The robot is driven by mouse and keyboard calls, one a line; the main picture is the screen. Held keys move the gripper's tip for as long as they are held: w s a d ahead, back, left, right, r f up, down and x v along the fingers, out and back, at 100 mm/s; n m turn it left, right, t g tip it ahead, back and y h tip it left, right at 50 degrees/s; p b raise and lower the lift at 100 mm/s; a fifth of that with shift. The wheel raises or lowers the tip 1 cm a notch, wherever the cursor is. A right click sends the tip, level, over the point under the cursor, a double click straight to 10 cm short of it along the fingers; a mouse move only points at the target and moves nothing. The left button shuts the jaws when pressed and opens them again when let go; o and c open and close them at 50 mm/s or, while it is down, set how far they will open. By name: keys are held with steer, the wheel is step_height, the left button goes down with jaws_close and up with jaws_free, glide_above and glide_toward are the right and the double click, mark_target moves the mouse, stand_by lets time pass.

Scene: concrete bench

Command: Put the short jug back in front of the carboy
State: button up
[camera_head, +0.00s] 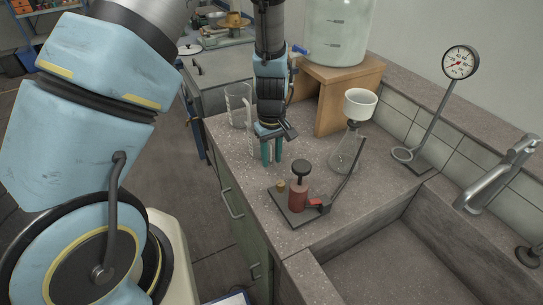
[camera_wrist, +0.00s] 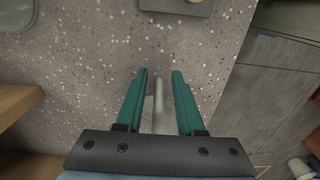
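The carboy (camera_head: 337,32) is a large pale glass vessel on a wooden stand (camera_head: 341,92) at the back. A clear glass jug (camera_head: 237,106) stands on the bench left of the stand. Another clear glass vessel (camera_head: 250,146), perhaps the short jug, shows partly behind my gripper (camera_head: 271,153); my arm hides much of it. My gripper points down in front of the stand. In the wrist view, its teal fingers (camera_wrist: 160,72) are apart, with a narrow pale strip (camera_wrist: 158,105) between them, perhaps a jug handle. Gaps show on both sides of the strip.
A red device on a dark plate (camera_head: 299,198) stands nearer on the bench. A conical flask with white funnel (camera_head: 360,107) and a pressure gauge on a stand (camera_head: 461,62) are to the right. A sink (camera_head: 390,262) with a tap (camera_head: 497,177) lies at front right.

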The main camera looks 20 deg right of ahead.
steer(key=shift+o, duration=0.3)
steer(key=shift+r, duration=0.4)
step_height(320, 180, up, 12)
steer(key=b, duration=0.2)
steer(key=a+r+m, duration=0.1)
steer(key=a+r, duration=0.1)
steer(key=a, duration=1.2)
steer(key=a+r+m+t, duration=0.1)
steer(key=a+r, duration=0.2)
steer(key=a, duration=1.2)
steer(key=shift+a+r+t, duration=0.15)
steer(key=shift+a+t, duration=0.05)
steer(key=shift+t, duration=0.1)
